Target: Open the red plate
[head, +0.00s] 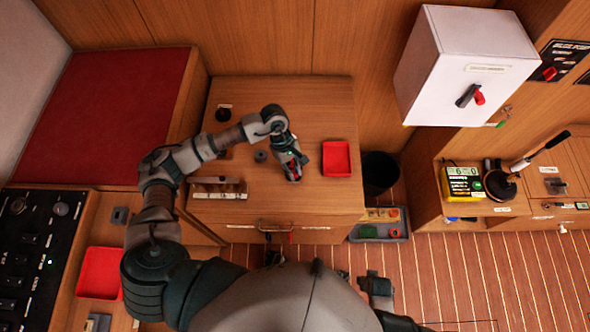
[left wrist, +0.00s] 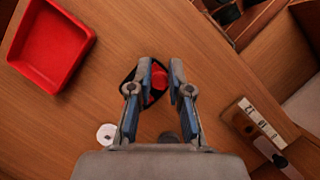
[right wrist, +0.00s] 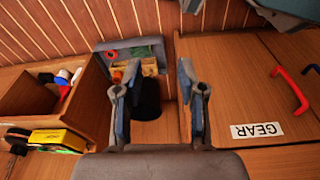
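A small red piece on a dark base (left wrist: 158,80) lies between and beyond the fingertips of my left gripper (left wrist: 160,72); I cannot tell whether it is the red plate. My left gripper (head: 294,172) is low over the wooden worktop, with its fingers apart. The fingers partly hide the red piece, and contact is unclear. A red square tray (head: 336,158) is just right of this gripper, also in the left wrist view (left wrist: 48,45). My right gripper (right wrist: 158,78) is open and empty, in front of the cabinet.
The worktop (head: 235,92) carries a small rack (head: 217,188) at its front left. A black bin (head: 380,170) and a grey floor tray (head: 378,231) stand right of it. A GEAR label (right wrist: 257,130) and red handle (right wrist: 291,88) are near my right gripper.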

